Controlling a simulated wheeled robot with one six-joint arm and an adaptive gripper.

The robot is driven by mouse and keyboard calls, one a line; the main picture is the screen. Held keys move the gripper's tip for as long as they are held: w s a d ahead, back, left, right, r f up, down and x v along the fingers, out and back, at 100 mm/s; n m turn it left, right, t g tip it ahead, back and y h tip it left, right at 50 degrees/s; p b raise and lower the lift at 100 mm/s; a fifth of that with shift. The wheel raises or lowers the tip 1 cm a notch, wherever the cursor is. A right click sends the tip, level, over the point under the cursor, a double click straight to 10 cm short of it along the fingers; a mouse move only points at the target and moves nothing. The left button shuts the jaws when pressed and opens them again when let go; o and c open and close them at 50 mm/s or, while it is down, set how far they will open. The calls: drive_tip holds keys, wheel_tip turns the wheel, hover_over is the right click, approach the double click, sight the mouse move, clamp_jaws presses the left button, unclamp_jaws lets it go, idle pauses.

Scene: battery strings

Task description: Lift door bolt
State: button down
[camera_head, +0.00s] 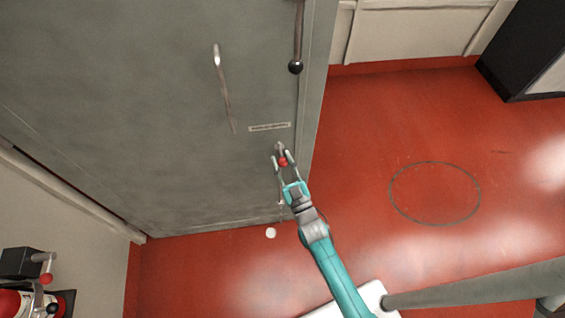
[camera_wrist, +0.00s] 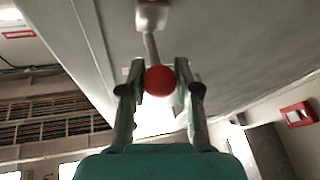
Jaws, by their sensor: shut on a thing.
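The door bolt ends in a red ball knob (camera_head: 283,162), which sits low on the grey door (camera_head: 150,110) near its right edge. In the wrist view the red knob (camera_wrist: 160,80) is between the two fingers, with its metal stem running up to a bracket (camera_wrist: 152,15) on the door. My gripper (camera_head: 283,158) is shut on the red knob, a finger on each side; it also shows in the wrist view (camera_wrist: 159,78). The rest of the bolt is partly hidden behind my gripper.
A long metal handle (camera_head: 224,90) and a lever with a black ball (camera_head: 295,67) are on the door above. A label (camera_head: 269,127) is just above the bolt. Red floor (camera_head: 370,140) to the right is clear.

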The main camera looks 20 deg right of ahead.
sight(283, 161)
drive_tip(key=shift+w+r, duration=0.1)
drive_tip(key=shift+r, duration=1.75)
drive_tip(key=c, duration=0.8)
unclamp_jaws()
drive_tip(key=shift+f, duration=0.15)
drive_tip(key=shift+s+f, duration=0.15)
drive_tip(key=shift+s, duration=0.2)
drive_tip(key=v, duration=1.1)
drive_tip(key=shift+s+f, duration=0.15)
